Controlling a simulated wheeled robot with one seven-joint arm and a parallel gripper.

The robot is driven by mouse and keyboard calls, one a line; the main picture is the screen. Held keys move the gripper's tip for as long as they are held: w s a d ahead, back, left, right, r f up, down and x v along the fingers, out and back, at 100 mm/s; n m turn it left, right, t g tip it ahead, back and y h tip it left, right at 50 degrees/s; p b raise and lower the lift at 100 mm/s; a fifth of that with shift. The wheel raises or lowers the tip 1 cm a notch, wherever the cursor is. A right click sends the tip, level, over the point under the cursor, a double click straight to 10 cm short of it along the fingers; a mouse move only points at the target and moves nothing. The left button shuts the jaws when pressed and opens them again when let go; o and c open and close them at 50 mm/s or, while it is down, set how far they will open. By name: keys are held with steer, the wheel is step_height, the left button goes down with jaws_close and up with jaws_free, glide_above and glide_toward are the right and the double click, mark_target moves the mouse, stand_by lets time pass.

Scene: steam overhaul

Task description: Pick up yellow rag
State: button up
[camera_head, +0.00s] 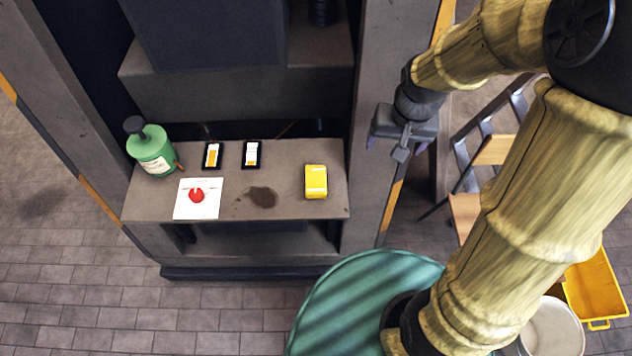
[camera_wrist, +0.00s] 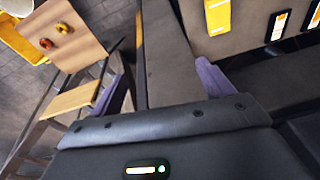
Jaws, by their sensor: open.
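The yellow rag (camera_head: 316,181), a small folded block, lies near the right end of the grey shelf (camera_head: 288,206) in the head view. In the wrist view part of the rag (camera_wrist: 217,15) shows at the top edge, cut off by the frame. My gripper (camera_head: 396,146) is to the right of the rag, in front of the right-hand post, apart from the rag. Its two purple-grey fingers stand wide apart in the wrist view (camera_wrist: 168,85), with nothing between them.
On the shelf are a green bottle (camera_head: 151,152), two black-framed gauges (camera_head: 212,155) (camera_head: 252,154), a white sheet with a red mark (camera_head: 208,210) and a dark stain (camera_head: 262,196). The right post (camera_head: 376,150) stands beside the shelf. A ladder-like stand (camera_head: 466,208) and a yellow bin (camera_head: 596,286) are at right.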

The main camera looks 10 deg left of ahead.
steer(key=w+a+f+n+g, duration=0.1)
steer(key=w+a+f, duration=0.15)
steer(key=a, duration=0.65)
steer(key=b, duration=0.1)
glide_above(316, 179)
step_height(316, 179, down, 3)
steer(key=shift+a+f+n+g, duration=0.1)
steer(key=shift+n+g, duration=0.2)
step_height(316, 179, down, 12)
steer(key=shift+f+p, duration=0.1)
steer(key=shift+p, duration=0.6)
steer(key=shift+f, duration=0.15)
steer(key=shift+f+p, duration=0.85)
steer(key=shift+f, duration=1.6)
